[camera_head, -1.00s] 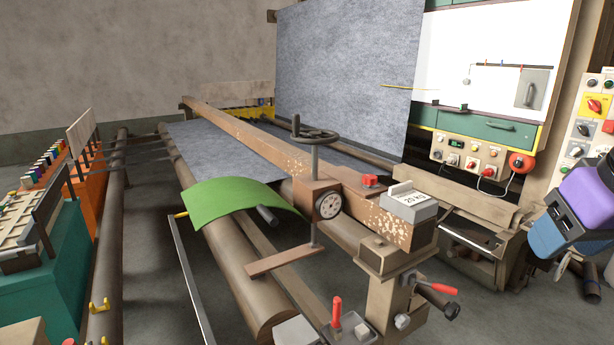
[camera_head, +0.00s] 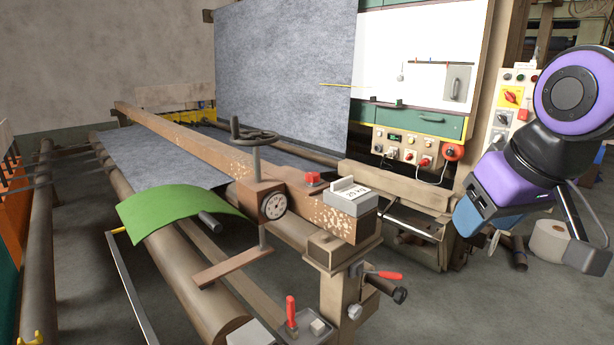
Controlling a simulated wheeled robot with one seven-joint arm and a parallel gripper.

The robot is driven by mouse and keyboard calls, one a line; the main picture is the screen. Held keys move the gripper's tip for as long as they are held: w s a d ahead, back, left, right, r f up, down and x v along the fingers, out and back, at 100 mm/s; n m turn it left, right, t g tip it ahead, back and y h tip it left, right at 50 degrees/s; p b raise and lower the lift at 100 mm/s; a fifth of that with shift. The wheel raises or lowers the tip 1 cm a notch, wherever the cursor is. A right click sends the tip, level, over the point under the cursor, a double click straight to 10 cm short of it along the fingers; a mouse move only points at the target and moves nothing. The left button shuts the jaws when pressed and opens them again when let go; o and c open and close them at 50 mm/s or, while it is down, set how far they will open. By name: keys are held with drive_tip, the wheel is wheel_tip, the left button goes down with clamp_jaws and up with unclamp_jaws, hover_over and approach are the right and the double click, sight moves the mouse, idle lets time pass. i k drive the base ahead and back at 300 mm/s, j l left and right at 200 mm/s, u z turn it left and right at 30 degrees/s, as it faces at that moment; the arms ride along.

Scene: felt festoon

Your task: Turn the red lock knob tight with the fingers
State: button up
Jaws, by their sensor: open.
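A small red knob-like piece (camera_head: 312,178) sits on top of the brown beam (camera_head: 185,140), between the handwheel (camera_head: 254,135) and the grey weight marked 25 kg (camera_head: 349,197). Its exact shape is too small to tell. Other red parts are a round red knob (camera_head: 453,152) on the control panel, a red lever grip (camera_head: 388,275) at the beam's end post and an upright red handle (camera_head: 291,309) in a tray.
A green felt sheet (camera_head: 180,212) drapes over the long roller in front of the beam. A dial (camera_head: 273,205) sits below the handwheel. A control panel (camera_head: 405,147) stands behind. Grey floor (camera_head: 440,315) is clear at the lower right.

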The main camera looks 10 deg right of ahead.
sight(312, 178)
drive_tip(key=i+l+u, duration=0.15)
drive_tip(key=i, duration=0.3)
drive_tip(key=i+l+u, duration=0.1)
drive_tip(key=i+l, duration=0.25)
drive_tip(key=i, duration=0.1)
